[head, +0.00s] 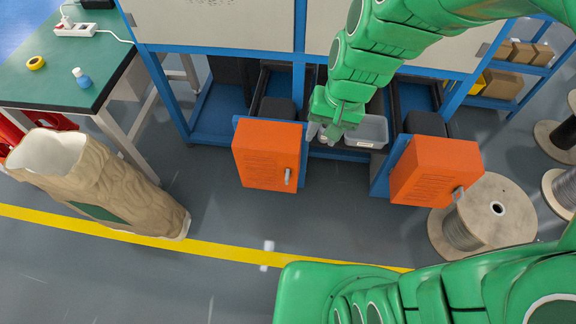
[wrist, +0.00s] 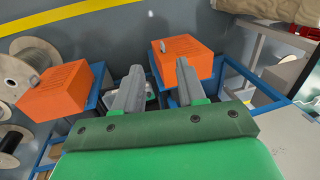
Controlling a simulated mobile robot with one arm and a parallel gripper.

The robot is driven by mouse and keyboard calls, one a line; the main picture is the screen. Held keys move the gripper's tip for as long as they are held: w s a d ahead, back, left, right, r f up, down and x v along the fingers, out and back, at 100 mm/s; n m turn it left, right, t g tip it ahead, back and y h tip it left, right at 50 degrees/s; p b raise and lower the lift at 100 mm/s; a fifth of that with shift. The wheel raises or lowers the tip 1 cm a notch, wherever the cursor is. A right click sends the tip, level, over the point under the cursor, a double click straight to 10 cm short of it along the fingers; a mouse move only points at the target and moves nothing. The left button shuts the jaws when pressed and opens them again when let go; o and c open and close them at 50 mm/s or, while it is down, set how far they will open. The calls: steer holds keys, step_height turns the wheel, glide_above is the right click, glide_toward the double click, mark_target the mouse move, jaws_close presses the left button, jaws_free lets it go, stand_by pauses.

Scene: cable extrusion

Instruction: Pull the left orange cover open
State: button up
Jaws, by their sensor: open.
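The left orange cover (head: 265,150) is a box-shaped orange front on a blue frame at the lower part of the machine, with a silver handle (head: 288,176) near its right edge. In the wrist view the picture is turned, so this cover (wrist: 195,62) shows on the right, with its handle (wrist: 163,47) on its far left edge. My gripper (head: 323,134) is in the gap just right of the left cover, above handle height. Its two grey fingers are spread and empty in the wrist view (wrist: 159,68), apart from the handle.
The right orange cover (head: 436,171) juts out to the right of my gripper. A grey bin (head: 372,131) sits between the covers. A cable spool (head: 510,218) stands at the right, a large beige object (head: 150,200) at the left. The floor in front (head: 215,222) is clear.

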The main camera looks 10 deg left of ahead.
steer(key=w+a+f+m+t+y, duration=0.1)
steer(key=w+a+f, duration=0.4)
steer(key=a+f, duration=0.15)
steer(key=w+a+f+t, duration=0.1)
steer(key=w+a+f, duration=0.4)
steer(key=a, duration=0.3)
steer(key=w+a+f+m+t, duration=0.1)
steer(key=w+a+f, duration=0.1)
steer(key=a+f, duration=0.35)
steer(key=w+a+f+m+t, duration=0.1)
steer(key=a+f, duration=0.2)
steer(key=f, duration=0.6)
steer(key=t+h, duration=0.6)
steer(key=t, duration=0.3)
glide_toward(287, 182)
steer(key=a+x, duration=0.1)
steer(key=x, duration=0.2)
steer(key=shift+d+x, duration=0.15)
steer(key=shift+x, duration=1.75)
steer(key=shift+d+x, duration=0.15)
steer(key=shift+x, duration=1.8)
steer(key=shift+r, duration=0.15)
steer(key=shift+d, duration=0.1)
jaws_close()
